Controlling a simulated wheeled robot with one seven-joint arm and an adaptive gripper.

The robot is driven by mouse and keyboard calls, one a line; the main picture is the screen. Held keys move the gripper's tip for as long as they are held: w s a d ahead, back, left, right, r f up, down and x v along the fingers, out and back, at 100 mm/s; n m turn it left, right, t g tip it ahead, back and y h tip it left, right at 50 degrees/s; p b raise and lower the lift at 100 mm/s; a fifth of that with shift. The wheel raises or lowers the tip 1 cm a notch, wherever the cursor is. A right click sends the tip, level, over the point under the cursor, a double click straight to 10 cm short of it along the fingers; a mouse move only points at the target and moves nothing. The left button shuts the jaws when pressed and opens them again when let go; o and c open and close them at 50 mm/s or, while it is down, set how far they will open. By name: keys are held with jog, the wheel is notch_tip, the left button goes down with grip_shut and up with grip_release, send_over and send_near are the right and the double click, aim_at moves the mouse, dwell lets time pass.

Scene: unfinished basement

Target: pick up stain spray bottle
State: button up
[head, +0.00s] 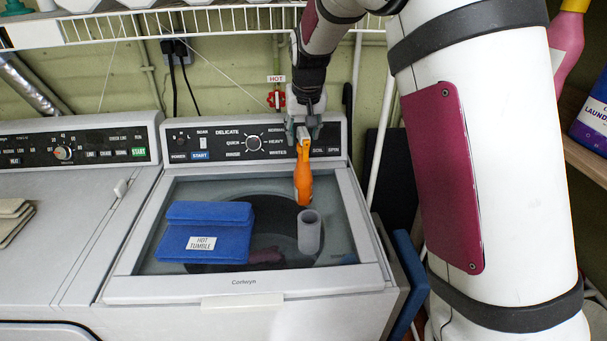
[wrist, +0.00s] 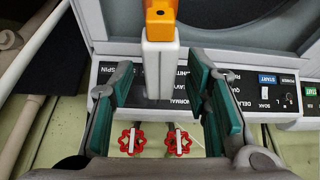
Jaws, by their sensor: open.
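An orange and pale-grey object, likely the stain spray bottle (head: 303,180), is over the washer's glass lid below my gripper (head: 304,128). In the wrist view its pale block-shaped part (wrist: 160,68) lies between the two green-padded fingers, with its orange part (wrist: 161,14) at the top edge. My gripper is open, and gaps show between both pads and the pale part. Its label is not readable, and I cannot tell exactly where its base rests.
A grey open cup (head: 309,233) and a blue folded cloth (head: 207,214) labelled HOT TUMBLE are on the lid. The washer's control panel (head: 229,141) and red valves (head: 277,99) stand behind. A wire shelf (head: 225,20) runs overhead. A laundry box (head: 592,118) sits right.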

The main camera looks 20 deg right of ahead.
grip_shut()
jog(key=shift+r, duration=0.1)
dwell(0.3)
